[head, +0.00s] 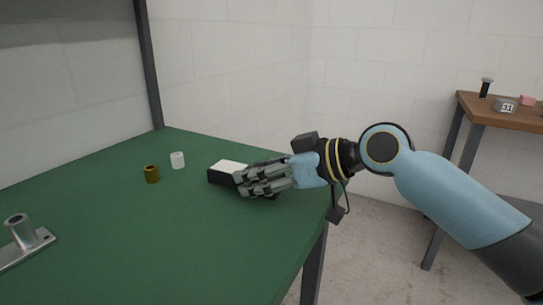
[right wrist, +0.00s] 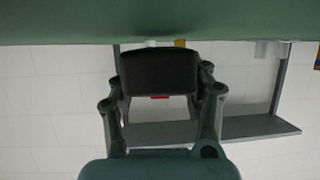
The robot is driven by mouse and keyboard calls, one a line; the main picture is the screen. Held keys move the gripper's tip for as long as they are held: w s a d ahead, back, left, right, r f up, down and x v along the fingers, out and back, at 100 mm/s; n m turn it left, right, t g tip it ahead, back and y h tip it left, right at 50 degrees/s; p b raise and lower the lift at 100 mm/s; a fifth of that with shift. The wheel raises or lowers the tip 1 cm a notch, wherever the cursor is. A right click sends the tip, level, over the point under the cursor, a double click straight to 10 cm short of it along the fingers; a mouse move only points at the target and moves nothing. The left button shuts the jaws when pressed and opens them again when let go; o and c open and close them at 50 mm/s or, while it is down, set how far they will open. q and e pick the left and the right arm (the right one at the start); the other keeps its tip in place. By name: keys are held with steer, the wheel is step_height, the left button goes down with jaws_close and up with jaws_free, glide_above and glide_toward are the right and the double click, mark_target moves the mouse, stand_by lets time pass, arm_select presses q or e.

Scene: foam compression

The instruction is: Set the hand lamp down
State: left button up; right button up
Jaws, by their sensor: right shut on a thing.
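The hand lamp (head: 226,167), a dark box with a pale top, is at the right part of the green table (head: 150,240). My right gripper (head: 246,181) is shut on the hand lamp from its right side. In the right wrist view the dark lamp (right wrist: 160,70) sits between the two fingers, close to the green tabletop (right wrist: 60,22), which shows at the top of that picture. I cannot tell whether the lamp touches the table. My left gripper is not in view.
A white cylinder (head: 178,160) and a brown cylinder (head: 152,173) stand left of the lamp. A metal bracket with a tube (head: 18,235) lies at the left edge. A wooden side table (head: 520,116) with small objects stands at the right. The table's middle is clear.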

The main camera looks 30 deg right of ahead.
steer(key=shift+d+f, duration=0.1)
steer(key=shift+f, duration=0.4)
steer(key=shift+f, duration=0.1)
steer(key=shift+f, duration=0.2)
steer(key=o, duration=1.3)
steer(key=shift+r, duration=0.1)
steer(key=shift+o, duration=0.2)
steer(key=shift+s, duration=0.1)
